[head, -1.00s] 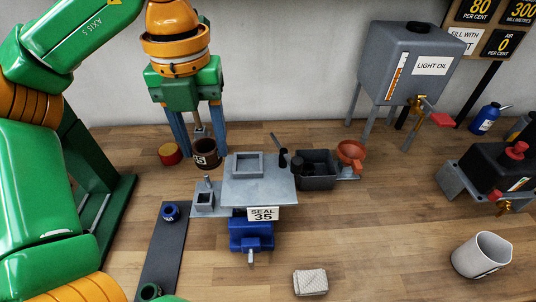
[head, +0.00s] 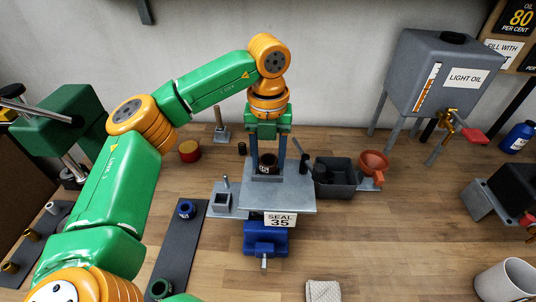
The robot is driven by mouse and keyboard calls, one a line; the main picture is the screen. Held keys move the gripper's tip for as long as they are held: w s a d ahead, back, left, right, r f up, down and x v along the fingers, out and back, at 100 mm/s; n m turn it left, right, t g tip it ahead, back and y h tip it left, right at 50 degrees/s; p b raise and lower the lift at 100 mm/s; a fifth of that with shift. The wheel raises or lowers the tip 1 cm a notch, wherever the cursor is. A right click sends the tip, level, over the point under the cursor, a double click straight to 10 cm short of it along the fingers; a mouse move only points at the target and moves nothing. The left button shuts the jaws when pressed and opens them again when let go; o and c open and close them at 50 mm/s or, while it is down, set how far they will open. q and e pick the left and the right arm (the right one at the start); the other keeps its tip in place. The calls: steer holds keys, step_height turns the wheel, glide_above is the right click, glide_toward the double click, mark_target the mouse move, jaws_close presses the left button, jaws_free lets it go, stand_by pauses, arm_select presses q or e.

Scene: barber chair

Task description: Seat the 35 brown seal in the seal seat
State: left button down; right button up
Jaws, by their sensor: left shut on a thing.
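The brown seal (head: 267,167) is a dark brown ring with a pale 35 mark, partly hidden between my fingers. My left gripper (head: 268,160) points down, its two blue fingers shut on the seal. It holds the seal over the seal seat (head: 266,179), a raised square frame on the grey plate (head: 295,203). The seal hides most of the frame's opening. I cannot tell whether the seal touches the seat or hangs just above it. A sign reading SEAL 35 (head: 280,220) is on the plate's front. My right gripper is not in view.
A blue vise (head: 265,238) is under the plate. A black bin (head: 334,178) and orange funnel (head: 373,164) stand close on its right, a small grey square holder (head: 222,200) on its left. A dark strip (head: 183,240) carries blue and green rings. The front wood is mostly open.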

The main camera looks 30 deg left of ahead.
mark_target(268, 161)
arm_select(q)
steer(key=shift+c, duration=1.4)
jaws_free()
steer(key=shift+r, duration=0.35)
step_height(268, 161, up, 4)
steer(key=shift+f, duration=0.25)
step_height(268, 161, up, 8)
steer(key=p, duration=0.3)
